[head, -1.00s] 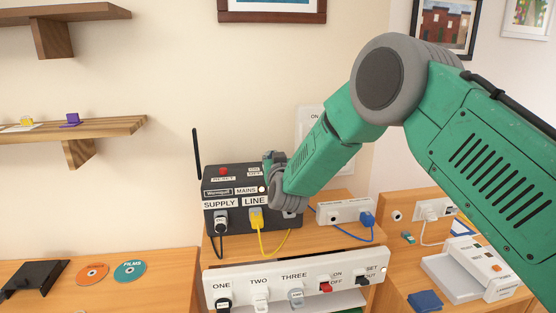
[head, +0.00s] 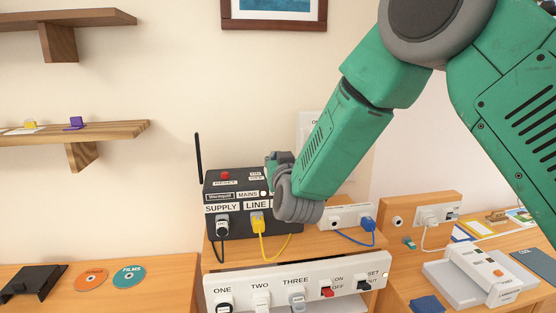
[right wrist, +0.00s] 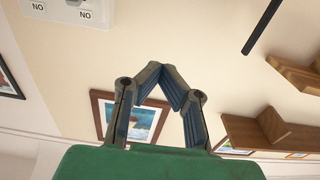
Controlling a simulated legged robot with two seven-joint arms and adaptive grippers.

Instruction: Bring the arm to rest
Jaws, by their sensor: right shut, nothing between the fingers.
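My right arm, green with grey joints, reaches in from the upper right in the head view. Its right gripper (head: 279,159) is small and partly hidden by the grey wrist, at the right side of the black router box (head: 233,187); I cannot tell whether it touches the box. In the right wrist view the right gripper (right wrist: 161,73) is shut, its dark fingers meeting at the tips with nothing between them. Beyond them are the cream wall and a framed picture (right wrist: 138,113). My left gripper is not in view.
A yellow cable (head: 259,228) and a black cable hang from the box. A white power strip (head: 246,275) stands in front, and a socket block (head: 343,215) with a blue plug stands right. Wooden shelves (head: 90,130) are at left. Discs (head: 128,273) lie on the left desk.

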